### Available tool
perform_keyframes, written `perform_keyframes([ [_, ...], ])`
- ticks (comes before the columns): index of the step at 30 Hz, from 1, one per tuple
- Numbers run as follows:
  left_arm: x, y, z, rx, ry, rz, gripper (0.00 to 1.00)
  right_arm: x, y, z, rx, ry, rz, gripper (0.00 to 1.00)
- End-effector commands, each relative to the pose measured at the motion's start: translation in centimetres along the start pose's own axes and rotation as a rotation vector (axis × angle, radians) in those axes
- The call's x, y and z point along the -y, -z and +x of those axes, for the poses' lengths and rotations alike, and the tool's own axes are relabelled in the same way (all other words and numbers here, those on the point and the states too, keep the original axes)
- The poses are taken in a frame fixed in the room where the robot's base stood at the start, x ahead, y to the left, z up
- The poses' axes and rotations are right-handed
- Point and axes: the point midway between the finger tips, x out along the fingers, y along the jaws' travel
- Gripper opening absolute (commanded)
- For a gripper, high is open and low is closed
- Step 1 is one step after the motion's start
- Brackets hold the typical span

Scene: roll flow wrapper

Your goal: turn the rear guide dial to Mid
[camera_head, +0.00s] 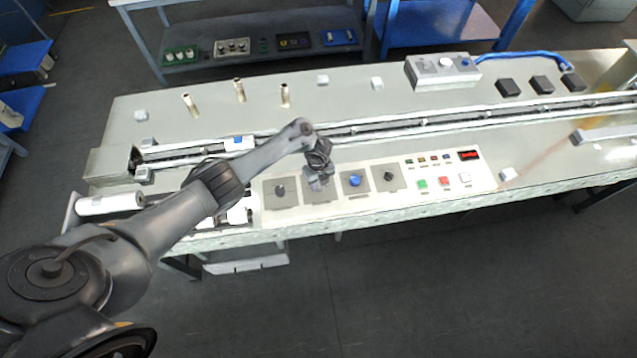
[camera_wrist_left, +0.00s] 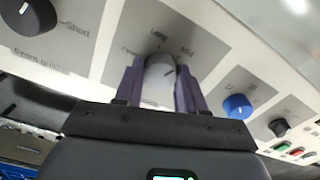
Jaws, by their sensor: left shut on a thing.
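My left gripper (camera_head: 319,180) is at the second dial panel from the left on the machine's front edge. In the left wrist view its two purple fingers (camera_wrist_left: 160,88) are shut on a light grey dial (camera_wrist_left: 159,76), one finger on each side. I take this to be the rear guide dial; its name label is hidden by the gripper. A dark mark on the dial's upper right seems to point up and right, towards that label. My right gripper is not in view.
The black front guide dial (camera_head: 280,190) is on the left panel. A blue dial (camera_head: 354,180) and another black dial (camera_head: 388,176) are to the right. Beyond them are push buttons (camera_head: 444,181) and a red display (camera_head: 468,155). The conveyor rails (camera_head: 400,125) run behind.

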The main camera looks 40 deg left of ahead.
Motion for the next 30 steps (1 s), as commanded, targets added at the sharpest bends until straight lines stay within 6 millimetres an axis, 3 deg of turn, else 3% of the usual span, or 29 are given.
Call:
perform_keyframes([
  [18, 0.02, 0.04, -0.04, -0.001, 0.000, 0.045, 0.09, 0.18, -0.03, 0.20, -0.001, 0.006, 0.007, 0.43],
  [19, 0.02, 0.04, -0.05, -0.001, 0.000, 0.045, 0.42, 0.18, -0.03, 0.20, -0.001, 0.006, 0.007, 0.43],
  [21, 0.02, 0.04, -0.05, -0.001, 0.000, 0.045, 0.53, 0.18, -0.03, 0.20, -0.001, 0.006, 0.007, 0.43],
  [24, 0.02, 0.04, -0.04, -0.001, 0.000, 0.044, 0.65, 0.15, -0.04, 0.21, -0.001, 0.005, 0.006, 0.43],
  [30, 0.02, 0.02, -0.03, 0.000, 0.000, 0.044, 0.65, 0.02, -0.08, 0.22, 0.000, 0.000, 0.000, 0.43],
])
